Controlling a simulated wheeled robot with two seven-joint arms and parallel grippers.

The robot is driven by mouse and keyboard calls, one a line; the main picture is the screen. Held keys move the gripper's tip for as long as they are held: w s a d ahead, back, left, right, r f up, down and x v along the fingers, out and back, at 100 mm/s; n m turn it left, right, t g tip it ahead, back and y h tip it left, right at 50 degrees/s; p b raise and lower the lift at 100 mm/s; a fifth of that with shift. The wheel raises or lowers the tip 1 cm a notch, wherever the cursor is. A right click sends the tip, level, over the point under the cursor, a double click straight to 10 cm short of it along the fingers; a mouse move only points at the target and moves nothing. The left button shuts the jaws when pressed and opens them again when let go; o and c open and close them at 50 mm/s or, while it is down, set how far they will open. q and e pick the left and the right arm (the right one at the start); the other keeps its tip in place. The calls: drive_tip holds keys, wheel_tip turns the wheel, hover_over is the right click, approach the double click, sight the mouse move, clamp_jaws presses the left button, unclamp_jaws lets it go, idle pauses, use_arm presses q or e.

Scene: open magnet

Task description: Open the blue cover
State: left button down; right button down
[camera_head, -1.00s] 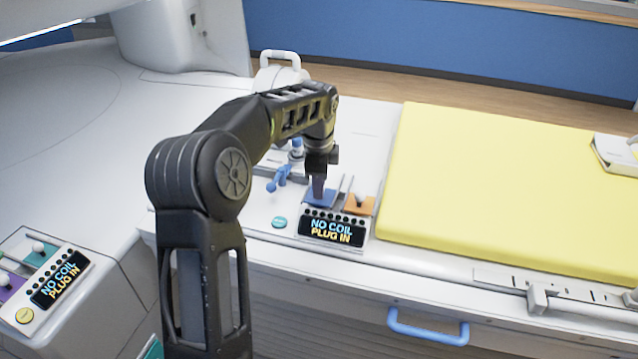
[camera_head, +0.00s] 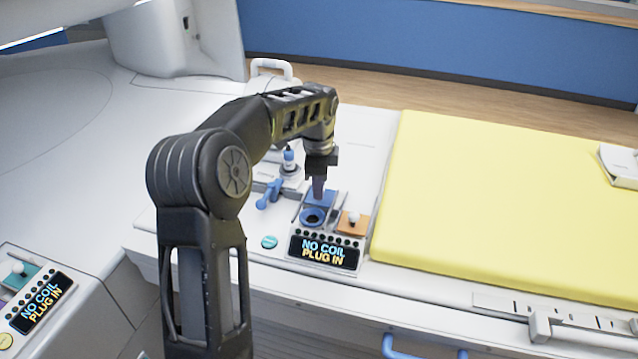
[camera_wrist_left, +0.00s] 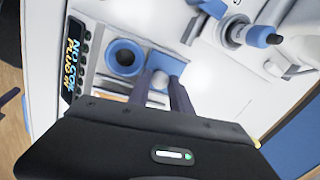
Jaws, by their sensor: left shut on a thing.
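The blue cover (camera_head: 327,197) stands back from a round blue socket (camera_head: 313,216) on the small coil panel, and the socket is exposed. My left gripper (camera_head: 318,196) points down at the cover. In the left wrist view the fingers (camera_wrist_left: 160,88) are shut on the white knob (camera_wrist_left: 158,80) of the blue cover (camera_wrist_left: 166,63). The open socket (camera_wrist_left: 124,57) shows beside it. Part of the cover is hidden by the fingers. My right gripper is not in view.
A blue-handled connector (camera_head: 270,194) lies to the left. A yellow mattress (camera_head: 510,205) lies to the right.

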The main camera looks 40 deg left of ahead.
sight(318, 204)
use_arm(q)
drive_tip(key=c, duration=1.2)
unclamp_jaws()
drive_tip(key=shift+r, duration=0.1)
drive_tip(key=r, duration=0.2)
drive_tip(key=s+r, duration=0.1)
drive_tip(key=r, duration=0.4)
drive_tip(key=shift+s+d+r+b, duration=0.15)
drive_tip(key=shift+d+r+b, duration=0.15)
drive_tip(key=shift+d, duration=0.1)
drive_tip(key=shift+f, duration=0.1)
